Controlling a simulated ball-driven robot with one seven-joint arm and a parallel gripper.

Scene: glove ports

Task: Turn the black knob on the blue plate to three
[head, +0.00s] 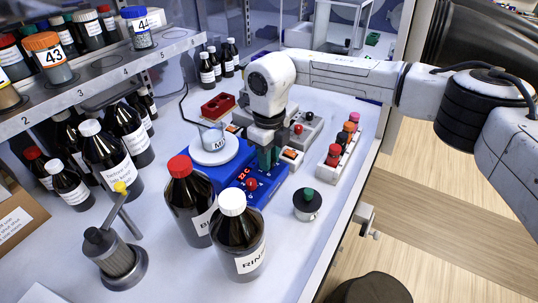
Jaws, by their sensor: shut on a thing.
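The blue plate (214,177) stands in the middle of the bench, with a round white top and a beaker marked M (213,138) on it. Its front panel has a lit red display reading about 22C and a red knob (251,184). My gripper (268,162) reaches down to the right part of this panel, with its fingers closed at the panel. The black knob is hidden behind the fingers, and its setting and scale cannot be read.
Brown bottles with red (187,198) and white (238,235) caps stand close in front of the plate. A white rack of small capped vials (344,143) and a grey device with knobs (297,129) are to the right. A small jar with a green knob (307,204) stands front right.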

